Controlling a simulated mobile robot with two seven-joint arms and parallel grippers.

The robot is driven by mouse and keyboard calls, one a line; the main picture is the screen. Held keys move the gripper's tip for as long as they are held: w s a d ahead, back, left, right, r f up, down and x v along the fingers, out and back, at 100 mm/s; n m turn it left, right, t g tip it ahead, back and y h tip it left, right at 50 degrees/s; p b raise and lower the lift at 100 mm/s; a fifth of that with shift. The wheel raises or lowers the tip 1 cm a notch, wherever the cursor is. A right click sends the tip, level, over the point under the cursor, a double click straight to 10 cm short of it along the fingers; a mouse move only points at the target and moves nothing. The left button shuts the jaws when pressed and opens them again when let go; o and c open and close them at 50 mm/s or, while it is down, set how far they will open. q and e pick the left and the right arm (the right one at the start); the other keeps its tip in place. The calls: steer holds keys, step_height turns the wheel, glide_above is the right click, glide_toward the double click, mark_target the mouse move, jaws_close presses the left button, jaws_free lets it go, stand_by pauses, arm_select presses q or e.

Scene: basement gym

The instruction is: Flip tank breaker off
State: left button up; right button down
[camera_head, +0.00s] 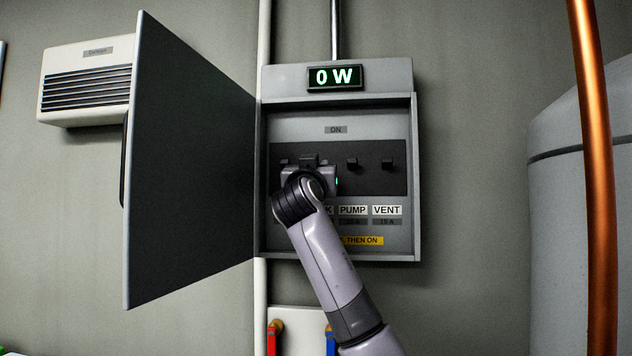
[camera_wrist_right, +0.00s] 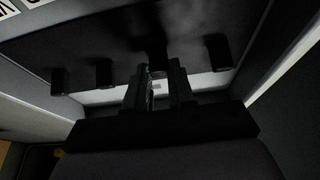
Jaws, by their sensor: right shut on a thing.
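A grey breaker panel (camera_head: 341,249) hangs on the wall with its door open. The right gripper (camera_head: 308,168) is at the second switch from the left, above a label partly hidden by my wrist that ends in K. In the right wrist view, the gripper (camera_wrist_right: 160,80) has its fingers close around this dark breaker switch (camera_wrist_right: 155,50), shut on it. The gripper covers most of this switch in the head view, so its position is unclear. The pump switch (camera_head: 352,163) and vent switch (camera_head: 387,163) stand to the right. My left gripper is not in view.
The dark open door (camera_head: 190,160) stands out left of the panel. A lit display (camera_head: 336,77) reads 0 W. Another switch (camera_head: 284,162) sits left of the gripper. A copper pipe (camera_head: 592,150) and a grey tank (camera_head: 570,220) are at the right.

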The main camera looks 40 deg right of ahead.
steer(key=f+t+h+b, duration=0.1)
steer(key=b, duration=0.1)
steer(key=f+t+h+b, duration=0.1)
steer(key=shift+w+d+h+b, duration=0.15)
steer(key=shift+h+b, duration=0.25)
steer(key=shift+r, duration=0.1)
steer(key=c, duration=1)
jaws_free()
steer(key=shift+o, duration=0.2)
